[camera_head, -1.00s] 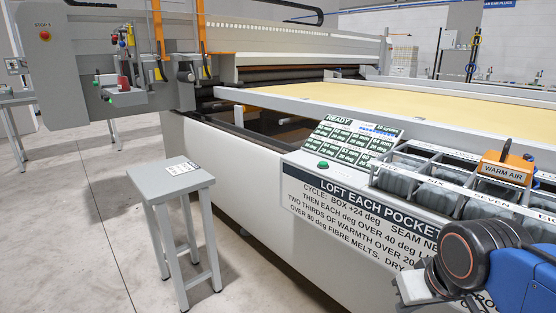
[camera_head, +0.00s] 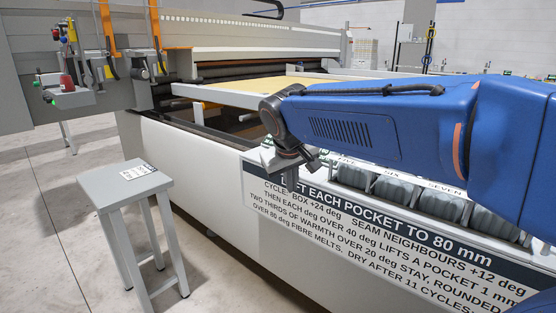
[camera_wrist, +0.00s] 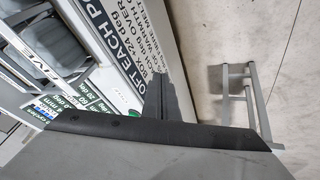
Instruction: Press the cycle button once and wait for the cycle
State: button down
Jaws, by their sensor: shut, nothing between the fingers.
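My gripper (camera_head: 291,178) hangs shut and empty at the front edge of the machine's panel, above the large instruction sign. In the wrist view its dark fingers (camera_wrist: 160,95) are together, pointing up the picture. The green cycle button (camera_wrist: 133,112) shows small, just left of the fingers, at the panel's edge; whether there is contact cannot be told. In the head view the gripper and arm hide most of the button area and the display. Part of the green and white display (camera_wrist: 88,95) shows in the wrist view.
The instruction sign (camera_head: 385,235) covers the front face. Grey pocket boxes (camera_head: 440,198) stand in a row behind it, partly under my arm. A grey stool (camera_head: 127,187) stands on open floor at left. The gantry (camera_head: 250,35) is at the back.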

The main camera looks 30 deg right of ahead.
jog(key=w+d+r+h, duration=0.1)
jog(key=w+d+r, duration=0.2)
jog(key=w, duration=0.4)
jog(key=w+d+r+m+h, duration=0.1)
jog(key=w+d+r, duration=0.2)
jog(key=w, duration=0.4)
jog(key=w+d+r+h, duration=0.2)
jog(key=w+d+r, duration=0.1)
jog(key=w, duration=0.4)
jog(key=shift+w+d+r+m, duration=0.3)
jog(key=shift+w+r+m, duration=0.1)
jog(key=shift+r, duration=0.1)
jog(key=shift+f, duration=4.4)
jog(key=shift+f, duration=0.2)
jog(key=shift+f, duration=0.25)
jog(key=shift+f, duration=0.5)
jog(key=shift+r, duration=1.05)
